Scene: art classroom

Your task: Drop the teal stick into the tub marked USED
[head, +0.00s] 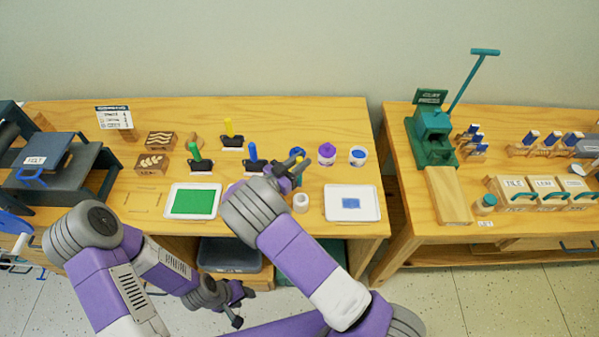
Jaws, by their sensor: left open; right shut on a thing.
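I cannot make out a teal stick in the head view. My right gripper (295,166) is over the left table, beside the small tubs. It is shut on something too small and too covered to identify. My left gripper (238,306) is open, low in front of the table, with nothing visible in it. A purple-topped tub (327,154) and a white tub with blue inside (357,156) stand right of my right gripper. A small white cup (301,202) stands just in front of it. I cannot read USED on any tub.
A green-inked tray (193,201) and a white tray with a blue patch (352,203) lie on the table. Green, yellow and blue-handled tools stand behind them. A dark bin (230,255) sits below. A teal press (433,136) stands on the right table, across a gap.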

